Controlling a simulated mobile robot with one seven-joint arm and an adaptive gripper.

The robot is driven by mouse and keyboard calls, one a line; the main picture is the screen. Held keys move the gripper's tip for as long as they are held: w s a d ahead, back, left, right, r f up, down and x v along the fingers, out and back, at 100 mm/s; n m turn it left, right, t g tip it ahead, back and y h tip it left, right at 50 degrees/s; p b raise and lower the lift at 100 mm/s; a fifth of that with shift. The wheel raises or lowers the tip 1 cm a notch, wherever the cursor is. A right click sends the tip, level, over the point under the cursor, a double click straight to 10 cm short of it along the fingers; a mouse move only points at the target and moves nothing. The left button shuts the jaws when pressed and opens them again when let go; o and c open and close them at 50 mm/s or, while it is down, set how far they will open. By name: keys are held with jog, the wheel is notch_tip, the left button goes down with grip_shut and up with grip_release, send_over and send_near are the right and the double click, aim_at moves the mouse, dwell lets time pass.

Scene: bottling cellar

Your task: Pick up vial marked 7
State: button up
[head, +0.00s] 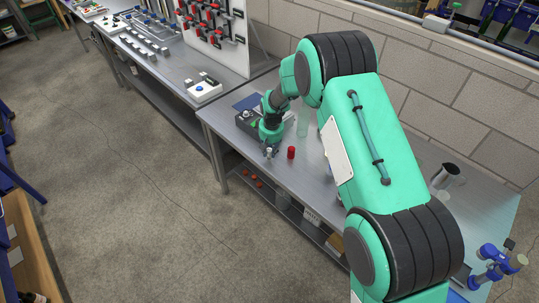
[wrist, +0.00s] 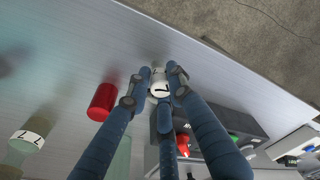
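A small vial with a white cap (wrist: 157,88) shows between my fingers in the wrist view, and the dark mark on the cap looks like a 7. My gripper (wrist: 157,76) has its blue fingers with dark pads around this vial, one on each side and another close beside the cap. I cannot tell whether the pads press on it. In the head view my gripper (head: 269,150) points down at the bench near its front edge, with the small pale vial at its tips.
A red cylinder (wrist: 102,102) stands close beside the fingers, also seen in the head view (head: 291,152). A pale glass vessel with a marked white part (wrist: 28,141) is farther left. A dark control box (wrist: 207,135) with a red knob is close on the other side. The bench edge is near.

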aim_at(269, 149)
grip_shut()
jog(key=shift+r, duration=0.8)
notch_tip(269, 149, up, 2)
jog(key=shift+r+p, duration=0.15)
jog(key=shift+p, duration=0.15)
jog(key=s+d+r+p, duration=0.1)
jog(key=s+d, duration=0.3)
jog(key=s, duration=1.1)
jog(key=shift+s, duration=0.25)
